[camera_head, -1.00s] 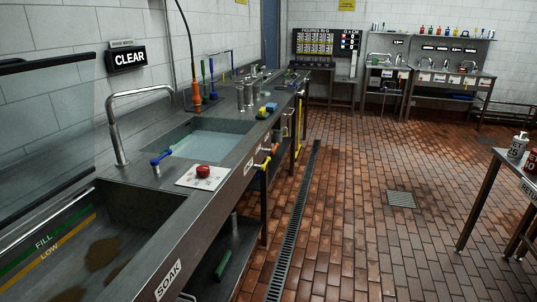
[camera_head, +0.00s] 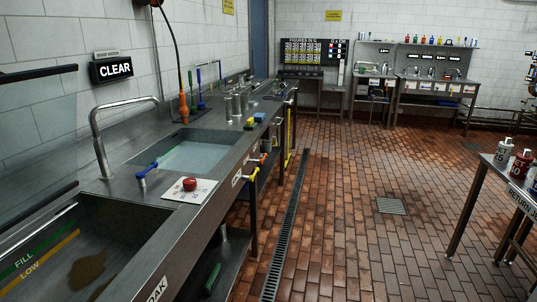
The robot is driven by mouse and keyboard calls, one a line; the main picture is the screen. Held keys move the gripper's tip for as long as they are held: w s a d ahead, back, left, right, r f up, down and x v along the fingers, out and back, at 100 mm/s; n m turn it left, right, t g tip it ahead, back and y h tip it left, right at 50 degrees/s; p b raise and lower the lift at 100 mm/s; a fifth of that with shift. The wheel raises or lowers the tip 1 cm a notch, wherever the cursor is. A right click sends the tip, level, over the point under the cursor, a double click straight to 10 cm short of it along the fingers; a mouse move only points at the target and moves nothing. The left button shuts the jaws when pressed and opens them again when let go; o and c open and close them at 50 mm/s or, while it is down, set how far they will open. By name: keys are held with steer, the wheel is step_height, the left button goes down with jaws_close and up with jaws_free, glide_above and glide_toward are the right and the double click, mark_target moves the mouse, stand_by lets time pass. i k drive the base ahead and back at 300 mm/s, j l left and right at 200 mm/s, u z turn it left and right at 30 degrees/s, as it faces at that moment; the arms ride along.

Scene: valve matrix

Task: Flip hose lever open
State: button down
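A dark hose (camera_head: 175,40) hangs from the wall at the left and ends in an orange nozzle (camera_head: 184,108) behind the water-filled sink. A blue lever (camera_head: 146,170) stands on the near rim of that sink. A yellow lever handle (camera_head: 251,175) and an orange one (camera_head: 256,161) stick out from the bench front. I cannot tell which of these is the hose lever, or whether it is open or closed. My gripper is not in view.
The steel bench (camera_head: 170,218) runs along the left wall, with a red button (camera_head: 190,184) on a white plate. A table with bottles (camera_head: 504,151) stands at the right. The tiled floor (camera_head: 350,220) between them is clear, with a long drain grate (camera_head: 288,225).

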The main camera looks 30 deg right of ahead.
mark_target(261, 161)
steer(key=i+l, duration=0.25)
steer(key=l, duration=0.3)
steer(key=i+l, duration=0.25)
steer(key=l, duration=0.25)
steer(key=i+l+z, duration=0.1)
steer(key=i+l, duration=0.15)
steer(key=l, duration=0.3)
steer(key=i+l, duration=0.3)
steer(key=l, duration=0.2)
steer(key=i+l, duration=0.25)
steer(key=l, duration=0.25)
steer(key=i+l+z, duration=0.1)
steer(key=i+l, duration=0.2)
steer(key=l, duration=0.2)
steer(key=i+l, duration=0.25)
steer(key=l, duration=0.25)
steer(key=i+l, duration=0.3)
steer(key=l, duration=0.15)
steer(key=z, duration=0.05)
